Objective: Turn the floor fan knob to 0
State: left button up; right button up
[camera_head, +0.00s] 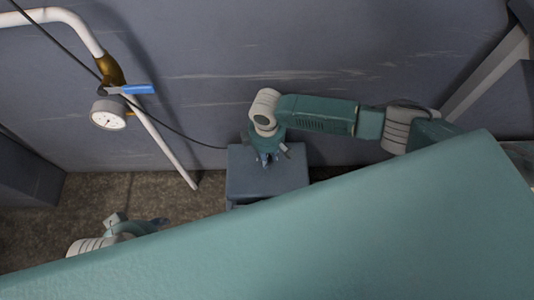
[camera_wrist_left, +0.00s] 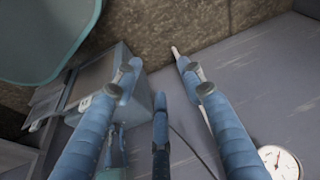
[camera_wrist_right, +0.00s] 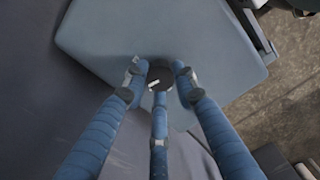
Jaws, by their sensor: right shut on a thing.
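The dark round knob (camera_wrist_right: 159,80) sits on the flat top of a grey-blue box, which I take as the floor fan (camera_wrist_right: 105,35). A small pale mark shows on the knob; no number is readable. The box (camera_head: 245,188) stands against the wall in the head view. My right gripper (camera_wrist_right: 160,75) is over the box top with its blue fingertips closed around the knob. In the head view this gripper (camera_head: 267,160) hides the knob. My left gripper (camera_wrist_left: 160,72) has its fingers spread, with nothing between them, away from the box.
A white pipe (camera_head: 160,140) with a blue valve handle (camera_head: 135,89) and a round gauge (camera_head: 108,114) runs along the wall at left. A thin dark cable (camera_head: 175,128) crosses toward the box. Brown floor (camera_head: 175,205) is open left of the box.

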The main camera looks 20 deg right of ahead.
jog(key=n+p, duration=0.2)
jog(key=n, duration=0.1)
jog(key=shift+r+p, duration=0.2)
jog(key=shift+p, duration=0.1)
jog(key=n+p, duration=0.2)
jog(key=n, duration=0.3)
jog(key=shift+a+f+n, duration=0.1)
jog(key=shift+n, duration=0.3)
jog(key=n, duration=0.3)
jog(key=shift+n, duration=0.3)
pick_arm(q)
notch_tip(320, 180, down, 20)
jog(key=s+g, duration=0.1)
jog(key=s, duration=0.1)
jog(key=shift+p, duration=0.35)
pick_arm(e)
jog(key=shift+s+f+n, duration=0.1)
jog(key=shift+n, duration=1.8)
pick_arm(q)
jog(key=shift+w+f, duration=0.1)
pick_arm(e)
jog(key=o, duration=1.1)
jog(key=shift+o, duration=0.3)
pick_arm(q)
jog(key=shift+d, duration=0.1)
